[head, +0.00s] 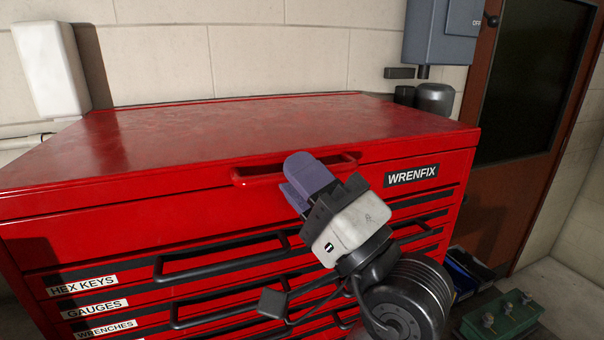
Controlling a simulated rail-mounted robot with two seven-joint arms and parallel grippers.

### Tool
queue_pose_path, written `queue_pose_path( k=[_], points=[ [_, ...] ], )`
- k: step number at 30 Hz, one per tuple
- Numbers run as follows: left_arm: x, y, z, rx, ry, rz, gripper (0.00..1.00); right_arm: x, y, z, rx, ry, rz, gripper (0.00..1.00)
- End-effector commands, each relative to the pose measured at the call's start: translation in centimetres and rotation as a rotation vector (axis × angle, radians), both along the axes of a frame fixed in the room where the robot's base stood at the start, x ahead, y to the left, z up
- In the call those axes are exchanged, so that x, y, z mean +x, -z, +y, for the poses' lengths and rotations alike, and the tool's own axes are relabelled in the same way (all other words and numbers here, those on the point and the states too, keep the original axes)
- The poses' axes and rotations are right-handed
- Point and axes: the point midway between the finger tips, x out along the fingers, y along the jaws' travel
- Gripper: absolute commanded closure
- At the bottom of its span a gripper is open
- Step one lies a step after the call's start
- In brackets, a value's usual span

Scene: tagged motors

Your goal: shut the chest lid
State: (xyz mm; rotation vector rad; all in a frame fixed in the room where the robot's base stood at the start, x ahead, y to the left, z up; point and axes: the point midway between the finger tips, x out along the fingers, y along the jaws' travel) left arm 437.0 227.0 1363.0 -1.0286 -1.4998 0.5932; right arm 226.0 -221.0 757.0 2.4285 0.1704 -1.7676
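The red tool chest (150,225) fills the middle of the head view. Its lid (250,130) lies flat across the top, and I see no open gap along its front. A red handle (258,177) sticks out from the lid's front edge.
Labelled drawers with black handles (220,258) run down the chest front. Behind stand a dark canister (435,99) and a grey wall box (430,35). A brown door (515,150) is at right. A green block with knobs (500,318) sits low at right.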

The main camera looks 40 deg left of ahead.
Motion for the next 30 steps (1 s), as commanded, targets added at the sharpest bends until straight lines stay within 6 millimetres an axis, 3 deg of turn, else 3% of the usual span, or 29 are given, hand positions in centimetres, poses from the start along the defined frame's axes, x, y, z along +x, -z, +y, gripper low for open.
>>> queue_pose_path(
  k=[7, 11, 15, 24, 30],
  points=[
    [0.3, 0.6, 0.2, -0.013, -0.003, 0.014, 0.78, 0.0, 0.1, 0.0, 0.001, 0.001, 0.000, 0.57],
    [0.3, 1.0, -0.7, -0.010, -0.001, 0.014, 0.78, 0.0, 0.0, 0.1, 0.002, 0.001, 0.000, 0.57],
    [0.2, 2.1, -2.8, -0.007, 0.002, 0.013, 0.78, 0.0, -0.1, 0.2, 0.008, 0.005, -0.001, 0.57],
    [-0.4, 1.7, -9.2, -0.002, 0.002, 0.005, 0.78, 0.0, -0.5, 0.4, 0.012, 0.009, 0.001, 0.57],
    [-0.7, 1.6, -12.3, -0.002, 0.001, 0.002, 0.78, 0.0, -0.6, 0.3, 0.009, 0.006, 0.000, 0.57]
  ],
)
